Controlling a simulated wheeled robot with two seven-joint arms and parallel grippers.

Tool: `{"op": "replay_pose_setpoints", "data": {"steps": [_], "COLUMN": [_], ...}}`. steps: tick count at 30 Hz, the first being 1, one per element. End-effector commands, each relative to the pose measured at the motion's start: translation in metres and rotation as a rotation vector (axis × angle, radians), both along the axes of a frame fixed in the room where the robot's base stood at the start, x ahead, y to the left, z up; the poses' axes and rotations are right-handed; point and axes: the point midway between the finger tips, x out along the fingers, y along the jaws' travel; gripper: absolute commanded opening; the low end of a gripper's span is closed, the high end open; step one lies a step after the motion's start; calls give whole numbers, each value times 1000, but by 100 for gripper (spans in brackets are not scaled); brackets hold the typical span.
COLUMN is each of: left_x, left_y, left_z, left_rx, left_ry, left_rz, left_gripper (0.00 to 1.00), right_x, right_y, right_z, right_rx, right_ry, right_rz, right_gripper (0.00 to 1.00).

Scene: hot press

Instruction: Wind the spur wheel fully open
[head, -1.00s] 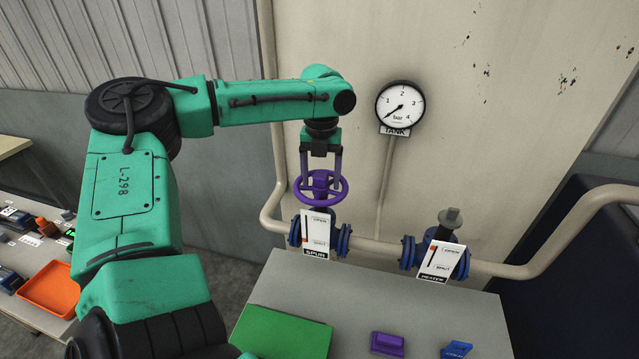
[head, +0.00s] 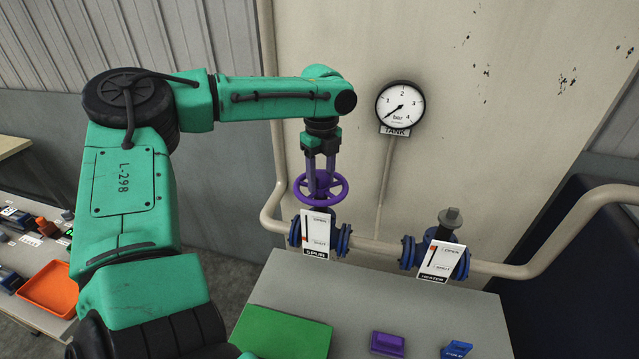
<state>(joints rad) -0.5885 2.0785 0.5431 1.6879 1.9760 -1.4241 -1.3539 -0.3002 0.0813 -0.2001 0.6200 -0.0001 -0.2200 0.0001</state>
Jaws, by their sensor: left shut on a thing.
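The purple spur wheel (head: 340,191) sits on the blue valve (head: 343,240) on the pipe, left of centre. My left gripper (head: 321,188) comes down on it from above. Its purple fingers reach down into the wheel and it is shut on the wheel. A white card (head: 318,232) marked OPEN above and SHUT below, with a SPUR label, stands in front of the valve. My right gripper is not in view.
The heater valve (head: 436,240) with a bare grey stem stands to the right. A TANK gauge (head: 400,105) hangs on the wall. A grey table with a green mat (head: 280,333), a purple block (head: 387,343) and a blue block (head: 456,349) lies in front.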

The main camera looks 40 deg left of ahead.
Motion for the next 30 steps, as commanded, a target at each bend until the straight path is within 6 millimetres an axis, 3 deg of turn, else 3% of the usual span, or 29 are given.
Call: {"op": "replay_pose_setpoints", "data": {"steps": [9, 20, 23, 30], "left_x": [0, 0, 0, 0], "left_y": [0, 0, 0, 0], "left_z": [0, 0, 0, 0], "left_rx": [1, 1, 1, 1], "left_ry": [-1, -1, -1, -1], "left_rz": [743, 860, 1044, 1649], "left_gripper": [2, 2, 2, 2], "right_x": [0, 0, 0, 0], "right_y": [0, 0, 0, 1], "right_z": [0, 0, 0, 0], "right_rx": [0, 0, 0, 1], "right_ry": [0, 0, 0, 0], "right_rz": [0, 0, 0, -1], "right_gripper": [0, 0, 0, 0]}}
